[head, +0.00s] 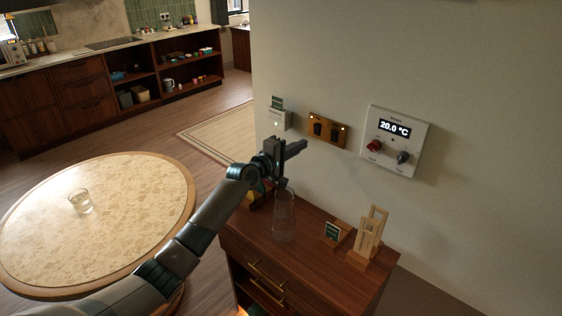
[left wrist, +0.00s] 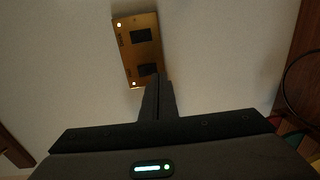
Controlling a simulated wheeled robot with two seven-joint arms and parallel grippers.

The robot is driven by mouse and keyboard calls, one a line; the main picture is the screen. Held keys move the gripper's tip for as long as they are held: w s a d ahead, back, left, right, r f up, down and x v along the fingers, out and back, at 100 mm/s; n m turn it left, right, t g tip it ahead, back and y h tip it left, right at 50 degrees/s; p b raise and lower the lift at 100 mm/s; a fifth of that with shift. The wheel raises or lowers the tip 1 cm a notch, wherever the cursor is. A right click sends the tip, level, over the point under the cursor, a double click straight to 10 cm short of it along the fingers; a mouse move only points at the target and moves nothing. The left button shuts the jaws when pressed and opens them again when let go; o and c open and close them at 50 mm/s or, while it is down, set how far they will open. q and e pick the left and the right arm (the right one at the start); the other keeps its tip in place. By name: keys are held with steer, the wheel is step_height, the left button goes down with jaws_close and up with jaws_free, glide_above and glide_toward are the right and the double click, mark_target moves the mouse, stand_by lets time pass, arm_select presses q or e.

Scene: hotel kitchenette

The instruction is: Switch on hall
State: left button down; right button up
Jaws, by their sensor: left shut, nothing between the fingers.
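A brass switch plate (head: 327,130) with two dark rockers is mounted on the wall in the head view, with small lights at its corners. It also shows in the left wrist view (left wrist: 142,65), where its rockers are labelled but the words are too small to read. My left gripper (head: 297,147) is shut and empty, in front of the wall just below and left of the plate. In the left wrist view its fingertips (left wrist: 157,84) reach the lower edge of the plate, near the lower rocker. I cannot tell whether they touch it. My right gripper is not in view.
A thermostat panel (head: 396,140) reading 20.0 °C is right of the plate, and a small white box (head: 277,120) is left of it. Below, a wooden cabinet (head: 318,258) carries a clear glass (head: 284,218) and a wooden stand (head: 369,236). A round table (head: 130,215) is at left.

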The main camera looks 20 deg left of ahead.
arm_select(q)
steer(key=b+v, duration=0.2)
steer(key=v, duration=0.6)
steer(key=shift+f, duration=0.8)
steer(key=shift+s+a, duration=0.1)
